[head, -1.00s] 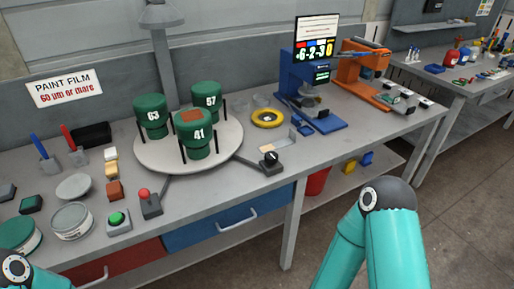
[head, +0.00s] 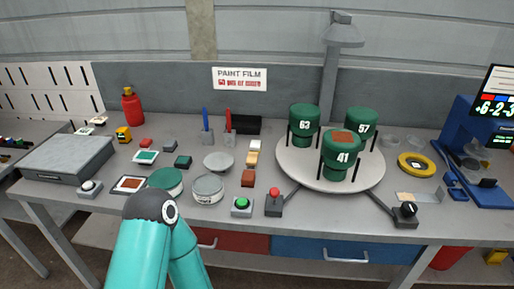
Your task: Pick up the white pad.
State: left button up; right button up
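A small white pad (head: 254,145) lies on the grey workbench in the head view. It is the farthest of a short row, with a tan pad (head: 252,159) and a red-brown pad (head: 247,178) in front of it. The upper part of my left arm shows at the bottom left, but its gripper is out of view. My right arm and gripper are not in view.
A round turntable (head: 290,172) with green numbered cylinders stands right of the pads. A grey dish (head: 218,162), a tin (head: 208,189), a green button (head: 241,204) and a red-topped switch (head: 274,202) surround them. A black box (head: 247,124) stands behind.

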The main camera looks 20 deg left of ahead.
aim_at(255, 146)
jog(key=u, duration=1.5)
jog(key=i, duration=0.1)
jog(key=z, duration=3)
jog(key=k, duration=1.6)
jog(key=u, duration=0.95)
jog(key=i, duration=1)
jog(key=z, duration=0.05)
